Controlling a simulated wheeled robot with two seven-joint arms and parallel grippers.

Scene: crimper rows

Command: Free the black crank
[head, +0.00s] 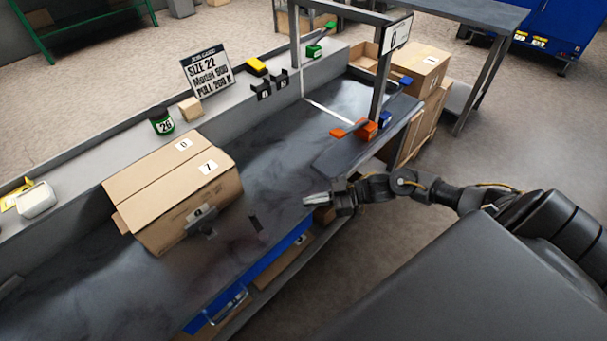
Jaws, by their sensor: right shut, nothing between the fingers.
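My right gripper (310,200) is shut and empty, over the front edge of the dark workbench (285,160). I cannot tell for sure which thing is the black crank. A dark grey part (204,226) is at the front right corner of a large closed cardboard box (165,180), touching or very near it. A small flat black piece (255,223) lies on the bench between that box and my gripper. My left gripper is not in view.
An orange device (367,129) with a blue part (385,119) stands toward the bench's far right. The back ledge holds black holders (263,92), a yellow item (255,66), a sign (207,73) and a green-labelled jar (161,122). The bench middle is clear.

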